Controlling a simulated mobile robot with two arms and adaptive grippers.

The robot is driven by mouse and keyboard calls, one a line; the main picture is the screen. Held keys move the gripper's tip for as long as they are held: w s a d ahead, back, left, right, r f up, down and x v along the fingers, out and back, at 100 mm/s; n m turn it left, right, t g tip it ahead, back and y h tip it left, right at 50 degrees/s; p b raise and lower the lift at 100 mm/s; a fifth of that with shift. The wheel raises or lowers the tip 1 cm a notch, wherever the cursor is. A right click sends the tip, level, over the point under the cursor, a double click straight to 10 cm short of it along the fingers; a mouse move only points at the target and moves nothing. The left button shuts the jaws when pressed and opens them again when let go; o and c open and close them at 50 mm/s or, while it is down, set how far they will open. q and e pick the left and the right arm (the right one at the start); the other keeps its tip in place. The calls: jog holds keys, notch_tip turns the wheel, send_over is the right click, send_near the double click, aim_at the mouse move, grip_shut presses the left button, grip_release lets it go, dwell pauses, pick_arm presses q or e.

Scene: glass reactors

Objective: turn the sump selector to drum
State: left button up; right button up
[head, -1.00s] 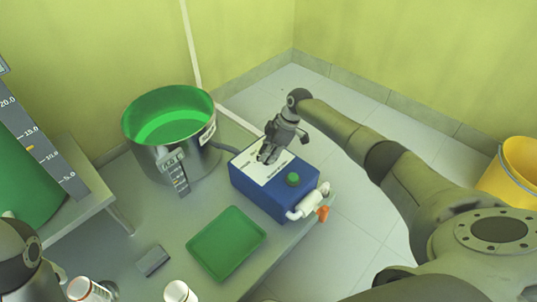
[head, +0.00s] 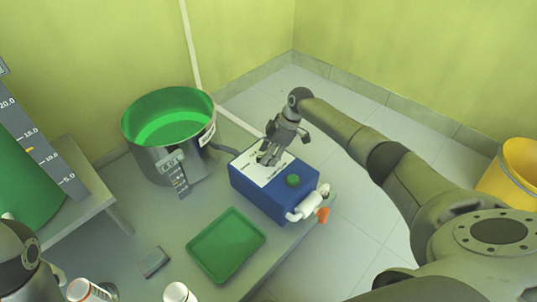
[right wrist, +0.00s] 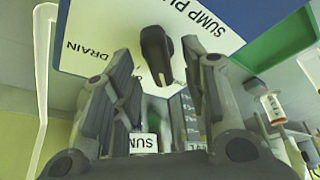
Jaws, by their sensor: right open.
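The sump selector (right wrist: 156,52) is a dark knob on a white label plate (right wrist: 105,42) on the blue pump box (head: 248,190). In the right wrist view the plate reads "DRAIN" and part of "SUMP PU"; I cannot read a drum mark, and cannot tell which mark the knob points at. My right gripper (head: 270,155) is over the plate in the head view and mostly hides the knob there. In the wrist view its open fingers (right wrist: 160,85) stand either side of the knob, with gaps; nothing is held. Only part of my left arm shows, at the lower left.
A green button (head: 292,180) and a white pipe fitting with an orange handle (head: 321,215) are on the box. A steel pot (head: 165,160) with green inside stands to its left, a green tray (head: 205,255) in front. A yellow bucket (head: 515,175) stands far right.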

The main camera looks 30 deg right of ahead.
jog(key=v, duration=1.1)
